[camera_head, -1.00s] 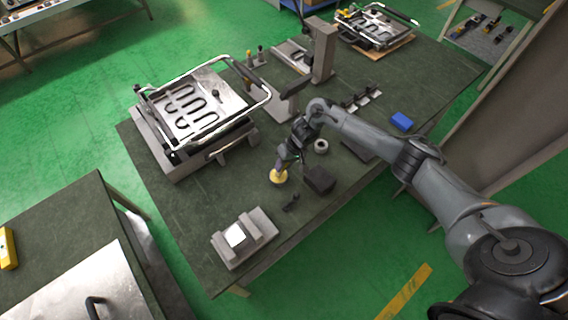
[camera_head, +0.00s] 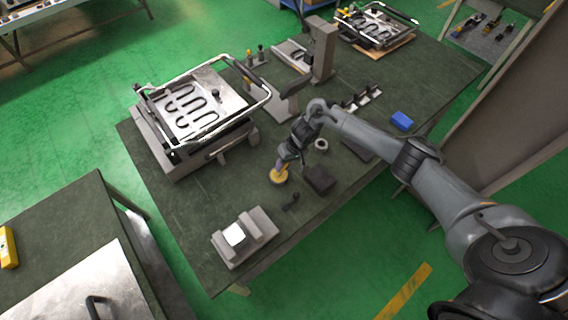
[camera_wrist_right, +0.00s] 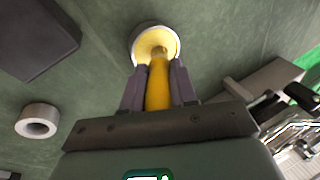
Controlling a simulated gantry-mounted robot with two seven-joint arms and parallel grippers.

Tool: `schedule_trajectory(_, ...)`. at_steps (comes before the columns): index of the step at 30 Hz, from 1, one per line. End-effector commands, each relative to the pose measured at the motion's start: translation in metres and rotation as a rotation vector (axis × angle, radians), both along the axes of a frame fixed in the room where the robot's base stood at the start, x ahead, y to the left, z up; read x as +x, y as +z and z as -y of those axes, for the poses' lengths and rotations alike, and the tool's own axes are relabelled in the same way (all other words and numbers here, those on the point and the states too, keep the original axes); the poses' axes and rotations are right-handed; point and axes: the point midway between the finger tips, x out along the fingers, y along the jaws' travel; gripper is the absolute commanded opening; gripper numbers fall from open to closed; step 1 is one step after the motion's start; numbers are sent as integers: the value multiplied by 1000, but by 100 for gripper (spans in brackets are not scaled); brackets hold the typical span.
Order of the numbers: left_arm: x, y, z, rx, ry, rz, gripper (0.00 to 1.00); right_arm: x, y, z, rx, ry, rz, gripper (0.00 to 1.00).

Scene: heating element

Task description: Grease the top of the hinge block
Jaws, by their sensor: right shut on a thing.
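My right gripper (camera_head: 280,164) is low over the front part of the dark green table. In the right wrist view its fingers (camera_wrist_right: 159,86) are shut on a yellow handle (camera_wrist_right: 158,88). The handle's far end reaches into a round, pale-rimmed pot (camera_wrist_right: 134,47) with yellow inside. The pot shows as a small yellow disc (camera_head: 279,177) in the head view. The tool's tip is hidden. A grey block fixture (camera_head: 262,222) with a white pad stands near the front edge; I cannot tell whether it is the hinge block. My left gripper is not in view.
A dark block (camera_head: 319,179) and a grey ring (camera_head: 321,145) lie right of the pot. A small black part (camera_head: 290,201) lies in front. A plate press with a heating coil (camera_head: 195,108) stands at the left, and a blue box (camera_head: 402,121) at the right.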

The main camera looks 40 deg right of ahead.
Motion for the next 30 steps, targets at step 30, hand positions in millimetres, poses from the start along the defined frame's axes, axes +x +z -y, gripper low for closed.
schedule_trajectory(30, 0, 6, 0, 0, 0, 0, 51, -1, -2, 0, -1, -1, -2, 0)
